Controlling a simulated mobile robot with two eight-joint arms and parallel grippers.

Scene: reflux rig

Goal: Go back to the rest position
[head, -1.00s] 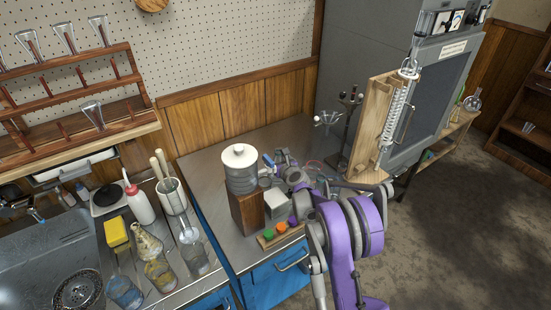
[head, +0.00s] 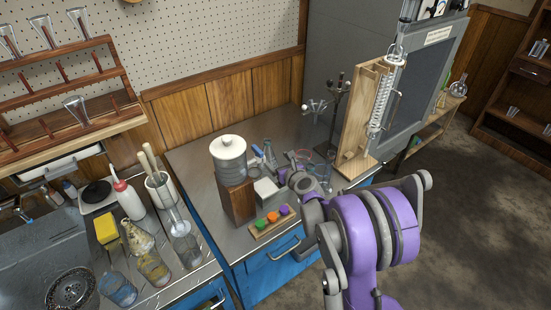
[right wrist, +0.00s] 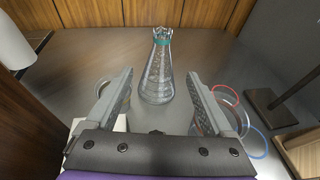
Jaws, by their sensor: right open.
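My right arm, purple and grey, reaches from the bottom right of the head view to the steel bench. My right gripper (right wrist: 160,102) is open in the right wrist view, with nothing between its fingers. A clear conical flask (right wrist: 157,75) with a teal collar stands upright on the bench just beyond the fingertips, apart from them. In the head view the gripper is small and partly hidden by my own wrist. My left gripper is in neither view.
A white-lidded jar (head: 229,157) stands on a wooden block (head: 238,202). A strip with coloured stoppers (head: 270,221) lies at the bench's front edge. A wooden board with a coiled condenser (head: 382,98) stands at the right. Coloured rings (right wrist: 250,138) lie right of the gripper.

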